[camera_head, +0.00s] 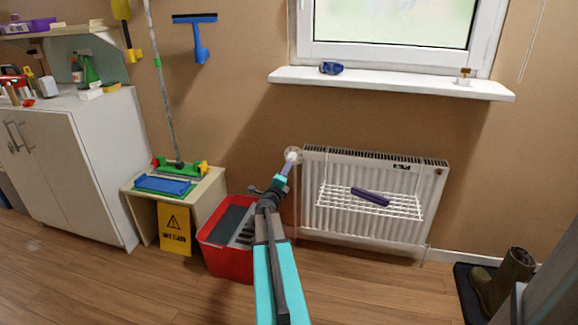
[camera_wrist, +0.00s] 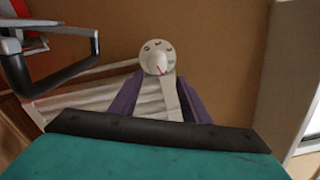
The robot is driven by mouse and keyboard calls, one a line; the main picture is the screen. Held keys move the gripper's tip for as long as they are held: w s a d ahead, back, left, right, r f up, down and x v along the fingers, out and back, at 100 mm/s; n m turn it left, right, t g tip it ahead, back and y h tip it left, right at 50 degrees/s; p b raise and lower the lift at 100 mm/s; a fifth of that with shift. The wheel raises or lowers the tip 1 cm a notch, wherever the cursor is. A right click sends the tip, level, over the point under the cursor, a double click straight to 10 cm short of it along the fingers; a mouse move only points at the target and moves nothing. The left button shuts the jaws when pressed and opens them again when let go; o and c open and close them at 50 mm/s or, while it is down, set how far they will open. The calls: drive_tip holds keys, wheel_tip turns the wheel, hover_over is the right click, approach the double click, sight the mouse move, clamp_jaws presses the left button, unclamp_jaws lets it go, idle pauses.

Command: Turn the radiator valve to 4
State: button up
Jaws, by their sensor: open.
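The radiator valve (camera_head: 292,154) is a round white knob at the upper left corner of the white radiator (camera_head: 325,232). In the wrist view the valve's dial (camera_wrist: 156,57) faces me, with small dark marks around its upper part and a red line toward its lower edge. The marks are too small to read. My gripper (camera_head: 287,166) reaches up to the valve from below. In the wrist view its purple fingers (camera_wrist: 159,80) are apart, below and to either side of the knob. I cannot tell whether they touch it.
A white wire rack (camera_head: 338,205) with a dark purple item (camera_head: 370,197) hangs on the radiator's front. A red bin (camera_head: 222,262) stands left of my arm, near a small table (camera_head: 213,188). The windowsill (camera_head: 400,84) juts out above. A boot (camera_head: 505,282) stands at right.

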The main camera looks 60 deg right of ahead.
drive_tip(key=shift+v, duration=1.65)
drive_tip(key=shift+s, duration=0.1)
